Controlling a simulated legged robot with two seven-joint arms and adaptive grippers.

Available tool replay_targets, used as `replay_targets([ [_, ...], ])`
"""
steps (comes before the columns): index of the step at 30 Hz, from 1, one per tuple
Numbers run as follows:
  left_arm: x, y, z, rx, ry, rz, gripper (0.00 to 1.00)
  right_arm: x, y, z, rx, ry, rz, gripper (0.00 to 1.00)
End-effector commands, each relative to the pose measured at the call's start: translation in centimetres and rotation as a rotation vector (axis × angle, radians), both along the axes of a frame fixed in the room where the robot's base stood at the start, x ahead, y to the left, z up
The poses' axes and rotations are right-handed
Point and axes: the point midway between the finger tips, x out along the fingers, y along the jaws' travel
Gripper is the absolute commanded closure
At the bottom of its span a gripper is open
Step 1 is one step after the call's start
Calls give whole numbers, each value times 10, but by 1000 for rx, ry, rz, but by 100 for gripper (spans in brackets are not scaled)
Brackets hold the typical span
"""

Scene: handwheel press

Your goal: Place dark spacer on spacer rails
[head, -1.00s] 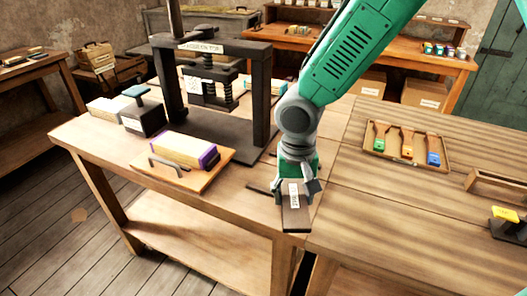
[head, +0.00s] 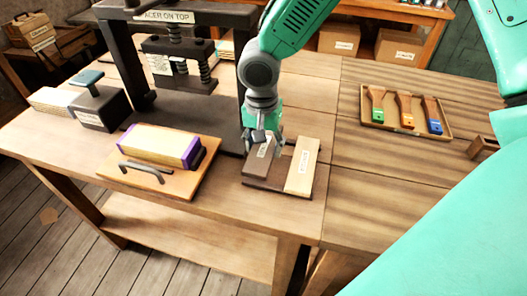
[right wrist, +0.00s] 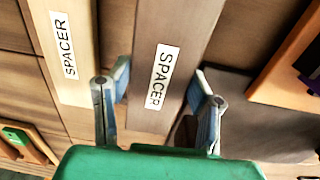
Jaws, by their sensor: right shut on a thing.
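The dark spacer (head: 257,169) is a brown block with a white label. My right gripper (head: 261,142) is shut on it from above. In the right wrist view the dark spacer (right wrist: 176,55) lies between the two fingers (right wrist: 158,112). The light spacer (head: 302,166), also labelled, lies just to its right, roughly parallel, with a narrow gap. Dark spacer rails (head: 277,187) show at the front edge under the spacers; most of them is hidden. I cannot tell whether the dark spacer touches the rails. My left gripper is not in view.
The press (head: 241,75) stands behind and left of the gripper. A board with a handle (head: 180,184) bears a pale, purple-ended block (head: 158,145) at left. A tray of brushes (head: 448,131) lies at right. The bench's front edge is close to the spacers.

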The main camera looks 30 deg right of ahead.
Motion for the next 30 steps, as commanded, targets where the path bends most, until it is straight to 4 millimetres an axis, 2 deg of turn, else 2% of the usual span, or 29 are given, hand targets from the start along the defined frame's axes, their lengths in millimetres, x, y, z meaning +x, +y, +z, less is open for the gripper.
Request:
replay_targets([
  [1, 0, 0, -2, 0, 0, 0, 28, -1, 0, -9, 0, 3, 1, 84],
  [4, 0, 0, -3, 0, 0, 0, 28, 0, 0, -19, 0, 1, 1, 84],
  [15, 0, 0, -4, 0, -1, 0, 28, 0, 0, -24, 0, 0, 1, 84],
  [16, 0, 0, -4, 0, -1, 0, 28, 0, 0, -23, 0, 0, 1, 44],
  [25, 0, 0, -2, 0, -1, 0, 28, 0, 0, -21, 1, 1, 1, 44],
  [30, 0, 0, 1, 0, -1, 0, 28, 2, 0, -1, 0, -4, 0, 44],
])
